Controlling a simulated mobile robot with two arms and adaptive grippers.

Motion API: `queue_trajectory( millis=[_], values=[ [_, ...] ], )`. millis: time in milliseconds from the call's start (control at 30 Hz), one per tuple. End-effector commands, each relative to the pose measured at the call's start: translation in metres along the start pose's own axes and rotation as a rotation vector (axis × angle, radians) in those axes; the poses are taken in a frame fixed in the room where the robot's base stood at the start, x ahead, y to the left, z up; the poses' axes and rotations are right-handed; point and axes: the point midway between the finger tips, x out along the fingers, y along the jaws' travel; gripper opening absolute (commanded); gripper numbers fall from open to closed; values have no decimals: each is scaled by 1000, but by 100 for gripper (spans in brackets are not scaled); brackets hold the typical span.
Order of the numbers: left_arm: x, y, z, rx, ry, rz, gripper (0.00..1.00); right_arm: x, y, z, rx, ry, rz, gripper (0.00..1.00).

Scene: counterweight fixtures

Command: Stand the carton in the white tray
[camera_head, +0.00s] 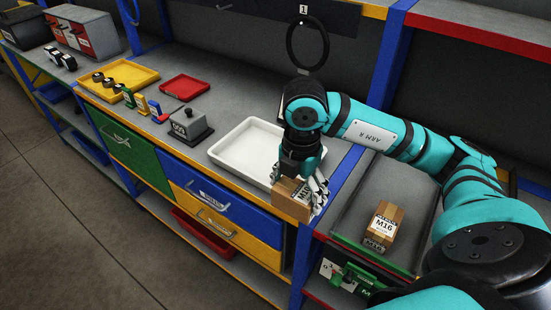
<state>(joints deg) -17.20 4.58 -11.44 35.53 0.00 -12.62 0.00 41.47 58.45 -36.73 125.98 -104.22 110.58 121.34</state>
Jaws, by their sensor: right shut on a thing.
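My right gripper (301,178) is shut on a small brown carton (291,199) with a white label. It holds the carton at the front right corner of the white tray (231,150). The carton overlaps the tray's right front edge in the picture, and I cannot tell whether it touches the bench. The white tray lies on the grey bench top, and its visible inside is empty. My gripper and arm hide its right part. My left gripper does not show.
A second carton (383,223), marked M16, stands on the grey surface at the right. A grey weight block (188,127) stands left of the tray. A red tray (185,88) and a yellow tray (119,80) lie farther left. A black ring hangs behind.

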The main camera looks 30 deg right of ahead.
Motion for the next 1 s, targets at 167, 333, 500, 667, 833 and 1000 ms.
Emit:
queue_trajectory(
  millis=[167,333,500,667,833,1000],
  values=[
    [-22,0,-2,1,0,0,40,-2,37,32,4,2,0,34],
    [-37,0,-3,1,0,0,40,2,70,60,3,3,1,34],
    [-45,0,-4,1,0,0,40,8,93,80,-1,1,2,34],
    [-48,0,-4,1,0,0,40,12,99,86,-3,0,0,34],
    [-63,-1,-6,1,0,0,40,33,98,85,-4,2,-3,34],
    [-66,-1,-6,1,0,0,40,46,98,86,-4,-1,1,34]
  ],
)
